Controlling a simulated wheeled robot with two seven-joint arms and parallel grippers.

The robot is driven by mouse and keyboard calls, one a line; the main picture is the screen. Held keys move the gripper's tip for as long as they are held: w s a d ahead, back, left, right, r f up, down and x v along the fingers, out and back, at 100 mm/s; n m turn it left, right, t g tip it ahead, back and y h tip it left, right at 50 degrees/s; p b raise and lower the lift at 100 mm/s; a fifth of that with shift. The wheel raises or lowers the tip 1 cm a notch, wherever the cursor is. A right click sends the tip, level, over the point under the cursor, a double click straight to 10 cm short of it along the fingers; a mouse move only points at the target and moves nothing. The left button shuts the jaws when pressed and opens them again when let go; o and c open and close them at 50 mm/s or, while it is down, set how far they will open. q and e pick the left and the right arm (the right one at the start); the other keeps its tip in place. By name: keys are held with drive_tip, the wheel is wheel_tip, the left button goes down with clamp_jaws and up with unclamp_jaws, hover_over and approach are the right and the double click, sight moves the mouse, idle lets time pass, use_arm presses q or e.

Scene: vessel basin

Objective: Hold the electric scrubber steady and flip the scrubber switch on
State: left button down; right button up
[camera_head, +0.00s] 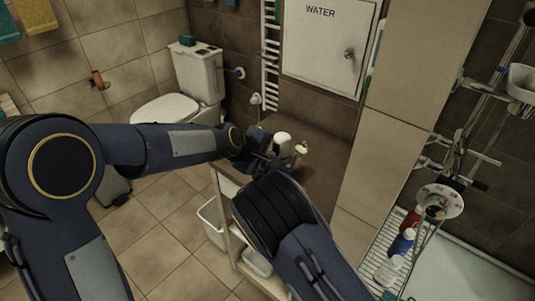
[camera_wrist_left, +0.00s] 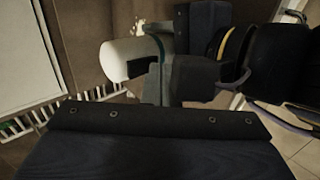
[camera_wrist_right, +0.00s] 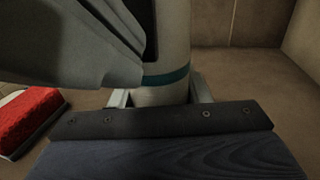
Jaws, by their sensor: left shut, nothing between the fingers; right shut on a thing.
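The electric scrubber (camera_head: 283,142) is a pale cylinder standing on the brown counter, and most of its lower part is hidden by my arms. Its white body (camera_wrist_left: 126,58) and a teal band show in the left wrist view. My right gripper (camera_wrist_right: 160,96) is shut around the scrubber's pale body (camera_wrist_right: 162,30), close to the teal band. My left gripper (camera_head: 262,149) is shut and empty, close against the scrubber's side. Its grey fingers also show in the left wrist view (camera_wrist_left: 154,82). I cannot make out the switch or whether the fingers touch it.
A small pale dispenser (camera_head: 302,148) stands right of the scrubber. A red block-like thing (camera_wrist_right: 27,117) lies on the counter in the right wrist view. The brown counter (camera_head: 326,165) is bare to the right. A tiled wall and a WATER cabinet (camera_head: 325,45) stand behind.

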use_arm(q)
drive_tip(key=shift+w, duration=0.1)
drive_tip(key=shift+w+d+f, duration=0.1)
drive_tip(key=shift+d+f, duration=0.05)
drive_tip(key=shift+w+r, duration=0.1)
drive_tip(key=shift+r, duration=0.85)
drive_tip(key=s+a+f+v, duration=0.1)
drive_tip(key=v, duration=1.2)
drive_tip(key=shift+s+f, duration=0.2)
drive_tip(key=shift+f, duration=0.15)
drive_tip(key=shift+s+a+f, duration=0.15)
drive_tip(key=shift+f, duration=0.1)
